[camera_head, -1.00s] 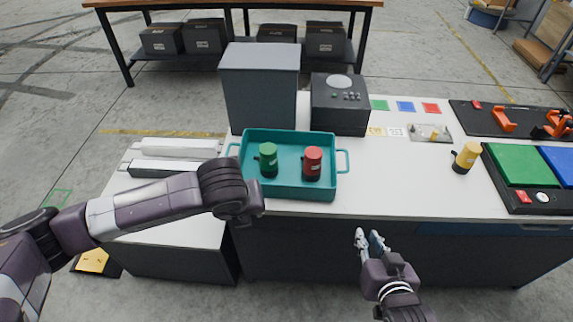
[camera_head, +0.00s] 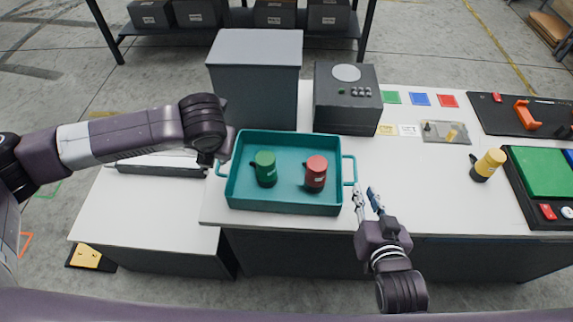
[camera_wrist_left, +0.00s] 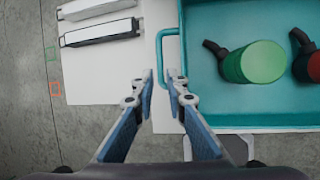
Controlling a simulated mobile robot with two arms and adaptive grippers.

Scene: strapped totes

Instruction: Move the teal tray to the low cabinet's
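The teal tray (camera_head: 285,203) sits on the white counter in the head view, with a green canister (camera_head: 265,168) and a red canister (camera_head: 315,174) inside. It also shows in the left wrist view (camera_wrist_left: 205,70). My left gripper (camera_wrist_left: 160,76) is open at the tray's left handle (camera_wrist_left: 160,50), its fingertips on either side of the handle's near end; contact is unclear. In the head view my left wrist hides those fingers. My right gripper (camera_head: 364,190) is open and empty just right of the tray's right handle (camera_head: 350,170). The low cabinet (camera_head: 140,215) stands at left, its white top lower than the counter.
Pale bars (camera_wrist_left: 98,30) lie on the low cabinet's back part; its front is bare. A grey box (camera_head: 254,85) and a dark control box (camera_head: 347,98) stand behind the tray. A yellow canister (camera_head: 488,164) and a green-and-blue panel (camera_head: 540,172) are at right.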

